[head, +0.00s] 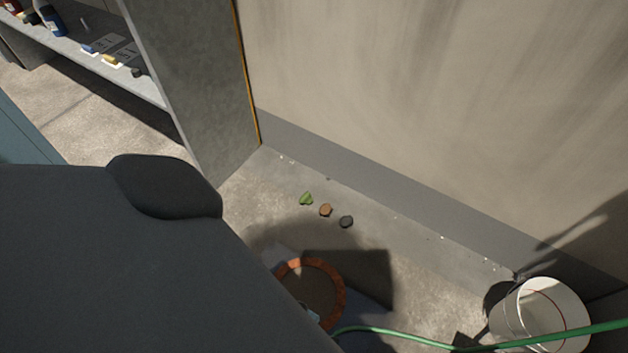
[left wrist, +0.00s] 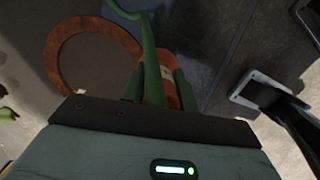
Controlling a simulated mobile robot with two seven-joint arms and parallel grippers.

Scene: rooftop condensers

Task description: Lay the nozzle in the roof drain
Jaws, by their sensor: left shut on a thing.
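The roof drain shows as a round, rust-orange ring (head: 338,296) around a dark middle, low in the head view. The ring also shows in the left wrist view (left wrist: 56,62), at upper left. My left gripper (left wrist: 160,82) is shut on the nozzle (left wrist: 187,92), an orange piece with a pale band, partly hidden by the fingers. A green hose (head: 395,337) runs from the right towards the gripper. My arm hides most of the left gripper in the head view. My right gripper is not in view.
A white bucket (head: 562,318) stands at lower right. A green leaf-like scrap (head: 306,198), a brown piece (head: 325,210) and a dark piece (head: 346,221) lie between drain and wall (head: 440,100). A shelf (head: 105,70) with small items is at upper left.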

